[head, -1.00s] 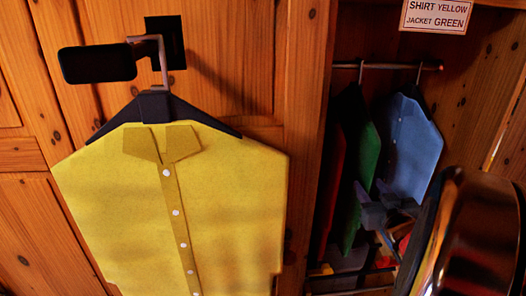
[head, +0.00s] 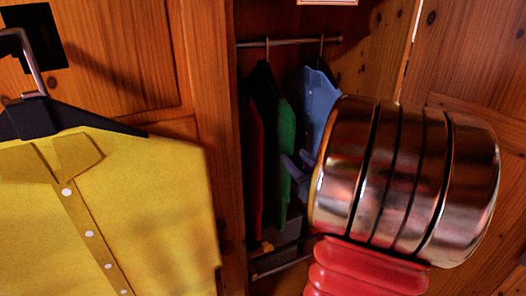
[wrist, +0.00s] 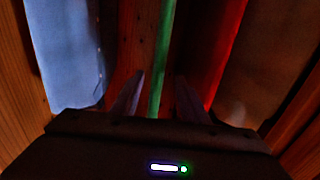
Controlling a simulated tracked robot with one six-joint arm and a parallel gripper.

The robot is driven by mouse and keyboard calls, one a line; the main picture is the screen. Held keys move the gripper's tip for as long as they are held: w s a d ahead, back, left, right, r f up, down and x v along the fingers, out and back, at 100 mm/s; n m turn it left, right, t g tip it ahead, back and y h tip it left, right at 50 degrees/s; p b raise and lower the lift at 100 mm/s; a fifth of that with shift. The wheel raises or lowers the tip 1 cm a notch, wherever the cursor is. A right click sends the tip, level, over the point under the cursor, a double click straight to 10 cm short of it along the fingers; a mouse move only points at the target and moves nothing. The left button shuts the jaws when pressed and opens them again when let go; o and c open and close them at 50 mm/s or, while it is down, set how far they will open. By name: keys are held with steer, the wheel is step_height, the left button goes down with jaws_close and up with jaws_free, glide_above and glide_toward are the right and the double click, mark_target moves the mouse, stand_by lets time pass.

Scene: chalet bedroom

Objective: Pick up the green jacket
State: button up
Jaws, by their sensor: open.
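The green jacket (head: 285,150) hangs nearly edge-on inside the wardrobe, between a red garment and a blue one. In the wrist view it is a thin upright green strip (wrist: 162,60) between my two fingers. My gripper (head: 298,166) is open at the jacket's front edge. One finger (wrist: 127,98) is on the blue side and the other (wrist: 192,98) on the red side, with visible gaps to the cloth. How deep the jacket sits between them is hard to tell.
The blue shirt (head: 320,95) hangs close on the right, and the red garment (head: 255,170) close on the left, under the rail (head: 290,42). A yellow shirt (head: 150,190) hangs outside on the wooden door. The wardrobe's side post (head: 215,130) borders the opening.

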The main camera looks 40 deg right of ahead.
mark_target(278, 138)
steer(key=x, duration=0.7)
steer(key=shift+w, duration=0.1)
steer(key=shift+d+x, duration=0.2)
steer(key=shift+x, duration=2.4)
steer(key=shift+r, duration=0.1)
steer(key=shift+c, duration=0.3)
jaws_close()
steer(key=shift+r, duration=0.1)
